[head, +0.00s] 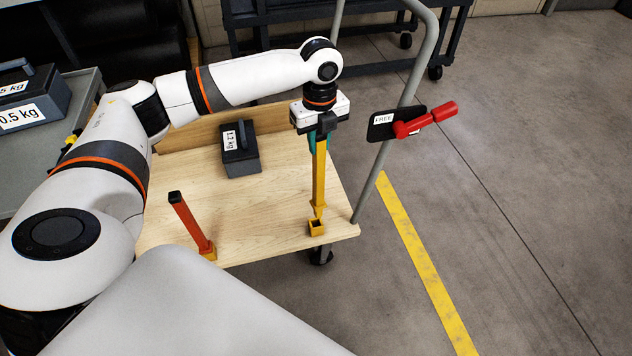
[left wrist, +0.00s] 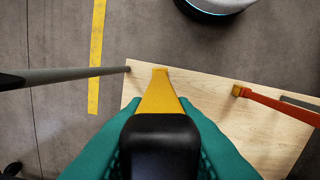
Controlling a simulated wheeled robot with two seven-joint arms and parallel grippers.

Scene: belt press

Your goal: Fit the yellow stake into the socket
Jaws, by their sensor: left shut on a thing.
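The yellow stake (head: 319,175) hangs upright below my left gripper (head: 319,138), which is shut on its upper end. In the left wrist view the teal fingers of the gripper (left wrist: 160,145) close around the stake's black top, and the yellow shaft (left wrist: 160,97) runs away from the camera. The yellow socket (head: 317,229) is at the wooden deck's front right corner, and its dark opening shows. The stake's narrow lower tip is right at the socket's far edge in the picture. I cannot tell whether it touches. My right gripper is not in view.
A red stake (head: 190,225) stands in another socket at the deck's front left. A black 1.2 kg weight (head: 240,152) sits on the wooden deck (head: 270,205). A grey tube post (head: 384,145) with a FREE sign and red lever (head: 430,119) rises at the right.

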